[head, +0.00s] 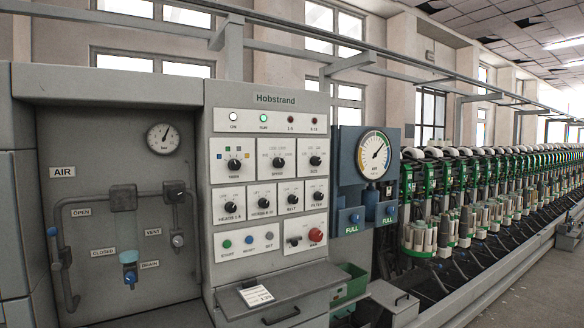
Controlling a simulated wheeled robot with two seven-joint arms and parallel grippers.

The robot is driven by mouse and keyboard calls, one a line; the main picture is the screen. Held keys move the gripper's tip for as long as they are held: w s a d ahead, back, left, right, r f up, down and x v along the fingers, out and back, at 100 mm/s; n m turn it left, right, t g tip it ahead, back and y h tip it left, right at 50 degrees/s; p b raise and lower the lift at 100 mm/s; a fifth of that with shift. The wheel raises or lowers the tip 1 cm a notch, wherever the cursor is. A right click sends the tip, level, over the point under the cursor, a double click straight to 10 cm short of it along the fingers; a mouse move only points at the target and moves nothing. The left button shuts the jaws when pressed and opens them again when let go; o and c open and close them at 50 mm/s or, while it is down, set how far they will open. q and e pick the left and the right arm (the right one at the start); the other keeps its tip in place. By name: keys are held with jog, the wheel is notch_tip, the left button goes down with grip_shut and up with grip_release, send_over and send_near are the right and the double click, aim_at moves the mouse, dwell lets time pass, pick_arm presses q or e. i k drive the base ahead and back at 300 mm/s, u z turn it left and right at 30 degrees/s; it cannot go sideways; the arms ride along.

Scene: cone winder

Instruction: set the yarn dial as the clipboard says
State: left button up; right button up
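The yarn dial (234,165) is a black knob on a white plate at the upper left of the grey Hobstrand panel (275,112). Small coloured squares sit around it; its pointer's exact setting is too small to tell. A white sheet (256,295), perhaps the clipboard, lies on the grey shelf (285,306) below the panel. Its writing is too small to read. Neither of my grippers is in view.
More black dials (279,162) sit beside and below the yarn dial. A red button (315,235) is at the panel's lower right. Left is an air cabinet (62,172) with pipes and a gauge (163,137). A large gauge (374,154) and the winder row (470,200) are right.

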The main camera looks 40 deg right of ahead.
aim_at(235, 165)
jog(key=z, duration=0.95)
jog(key=i, duration=0.8)
jog(key=z, duration=1)
